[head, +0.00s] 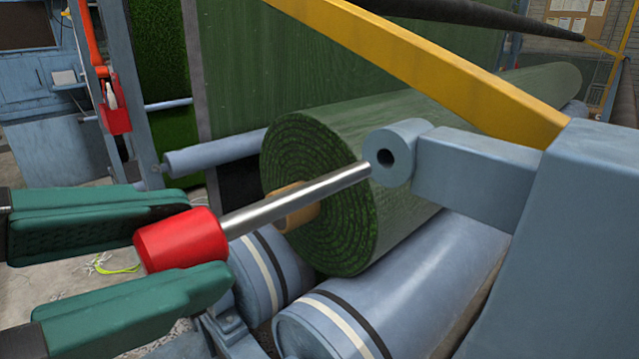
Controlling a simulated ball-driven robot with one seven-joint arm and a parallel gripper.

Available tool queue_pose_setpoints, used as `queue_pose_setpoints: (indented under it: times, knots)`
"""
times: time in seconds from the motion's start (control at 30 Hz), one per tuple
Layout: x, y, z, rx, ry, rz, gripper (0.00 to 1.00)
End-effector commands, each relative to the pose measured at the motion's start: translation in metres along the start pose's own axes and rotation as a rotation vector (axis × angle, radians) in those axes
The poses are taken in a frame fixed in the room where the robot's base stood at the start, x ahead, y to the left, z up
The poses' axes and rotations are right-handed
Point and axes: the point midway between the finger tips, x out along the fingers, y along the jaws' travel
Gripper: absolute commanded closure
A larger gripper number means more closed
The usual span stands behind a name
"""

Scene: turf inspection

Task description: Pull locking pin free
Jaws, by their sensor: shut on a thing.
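The locking pin has a red cylindrical handle (180,240) and a bright steel shaft (295,198) that points up to the right. My gripper (208,238) has green fingers, one above and one below the red handle, and is shut on it. The shaft's far end shows at the left edge of the round blue lug (400,150). The lug's dark hole is visible and looks empty. I cannot tell whether the tip touches the lug.
A rolled green turf (335,205) with a tan core lies behind the shaft, above blue rollers (375,305). A yellow bar (430,65) slants overhead. A large blue housing (575,240) fills the right. A red holder (115,105) hangs at left.

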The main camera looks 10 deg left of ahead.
Motion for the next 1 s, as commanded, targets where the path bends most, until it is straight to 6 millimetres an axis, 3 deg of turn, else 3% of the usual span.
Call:
queue_pose_setpoints:
  times: [0.5,1.0]
  knots:
    - [-0.034,0.000,0.014,0.000,0.000,0.000,0.95]
    - [-0.035,0.000,0.014,0.000,0.001,0.000,0.95]
